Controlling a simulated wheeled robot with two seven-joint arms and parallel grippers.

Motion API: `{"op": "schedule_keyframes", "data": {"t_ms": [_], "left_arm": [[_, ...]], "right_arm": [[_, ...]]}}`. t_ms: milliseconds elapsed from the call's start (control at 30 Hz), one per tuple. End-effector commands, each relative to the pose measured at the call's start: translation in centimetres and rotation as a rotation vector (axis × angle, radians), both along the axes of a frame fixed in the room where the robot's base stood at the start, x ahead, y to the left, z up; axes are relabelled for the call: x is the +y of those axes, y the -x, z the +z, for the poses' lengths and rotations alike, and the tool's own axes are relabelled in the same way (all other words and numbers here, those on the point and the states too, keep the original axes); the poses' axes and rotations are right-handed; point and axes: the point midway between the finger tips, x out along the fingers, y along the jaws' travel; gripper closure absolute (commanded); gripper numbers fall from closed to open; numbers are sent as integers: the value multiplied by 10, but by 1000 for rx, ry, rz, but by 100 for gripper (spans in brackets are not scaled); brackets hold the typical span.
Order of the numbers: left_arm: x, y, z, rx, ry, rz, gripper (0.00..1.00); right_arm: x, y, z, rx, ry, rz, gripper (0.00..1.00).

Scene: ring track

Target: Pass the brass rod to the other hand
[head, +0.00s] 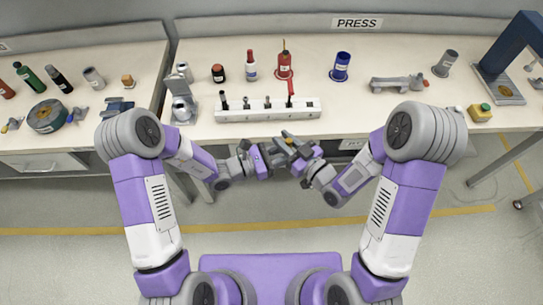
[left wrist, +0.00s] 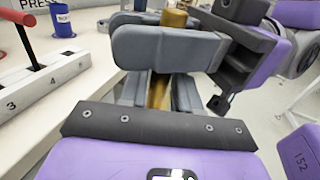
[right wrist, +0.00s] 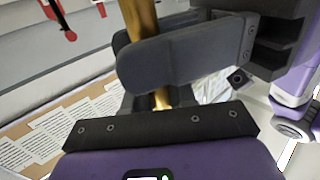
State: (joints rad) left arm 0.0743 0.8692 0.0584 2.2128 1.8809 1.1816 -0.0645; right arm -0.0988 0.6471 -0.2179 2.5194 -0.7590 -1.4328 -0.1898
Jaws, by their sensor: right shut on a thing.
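The brass rod (left wrist: 157,91) is between the two grippers, which meet in front of the table in the head view. My right gripper (head: 305,160) is shut on the rod. One of its wide grey fingers crosses the rod in the left wrist view and hides part of it. My left gripper (head: 270,158) has its fingers on either side of the rod. I cannot tell whether they press on it. In the right wrist view the rod (right wrist: 139,18) passes behind a wide grey finger of the left gripper.
A white numbered rack (head: 267,110) with several tools stands at the table's front edge, just beyond the grippers. A red bottle (head: 284,68), a blue container (head: 341,66) and a grey device (head: 398,83) stand farther back. The floor in front of the table is clear.

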Motion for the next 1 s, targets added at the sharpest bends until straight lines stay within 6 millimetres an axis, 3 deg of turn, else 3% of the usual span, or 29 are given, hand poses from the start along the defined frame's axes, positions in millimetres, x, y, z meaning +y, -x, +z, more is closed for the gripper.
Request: {"op": "schedule_keyframes", "data": {"t_ms": [133,467,667,733,767,933,1000], "left_arm": [[-11,-3,0,1,0,-1,68],[-13,-4,0,1,-1,0,68],[-13,-4,0,1,-1,-1,99],[-13,-4,0,1,-1,-1,100],[-13,-4,0,0,0,-1,100],[-13,-4,0,0,0,-1,100],[-13,-4,0,0,0,-1,100]], "right_arm": [[0,0,0,-1,-1,0,100],[0,0,0,-1,-1,0,100],[0,0,0,-1,-1,0,100],[0,0,0,-1,-1,0,100],[0,0,0,-1,-1,0,70],[0,0,0,-1,-1,0,45],[0,0,0,-1,-1,0,45]]}}
